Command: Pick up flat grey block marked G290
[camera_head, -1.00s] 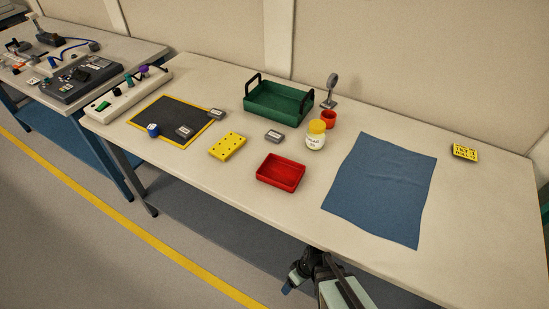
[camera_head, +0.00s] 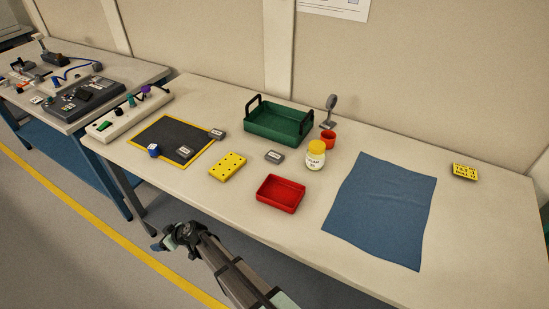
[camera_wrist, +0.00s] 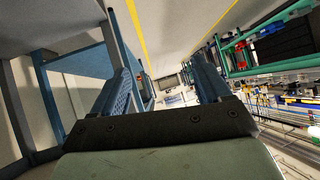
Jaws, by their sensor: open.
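Three flat grey blocks with white labels lie on the bench, and the labels are too small to read, so I cannot tell which is G290. One grey block (camera_head: 184,152) lies on the black mat (camera_head: 172,136) with the yellow border. A second grey block (camera_head: 217,134) is at the mat's right corner. A third grey block (camera_head: 274,156) lies on bare bench between the yellow block and the jar. My gripper (camera_head: 160,244) is open and empty, off the bench's front edge and well apart from the blocks. In the wrist view its fingers frame floor and distant racks.
A blue cube (camera_head: 154,150) is on the mat. A yellow dotted block (camera_head: 227,166), red tray (camera_head: 280,194), green handled crate (camera_head: 278,124), yellow-lidded jar (camera_head: 315,156), red cup (camera_head: 328,140) and blue cloth (camera_head: 380,210) share the bench (camera_head: 230,215). Its front left strip is clear.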

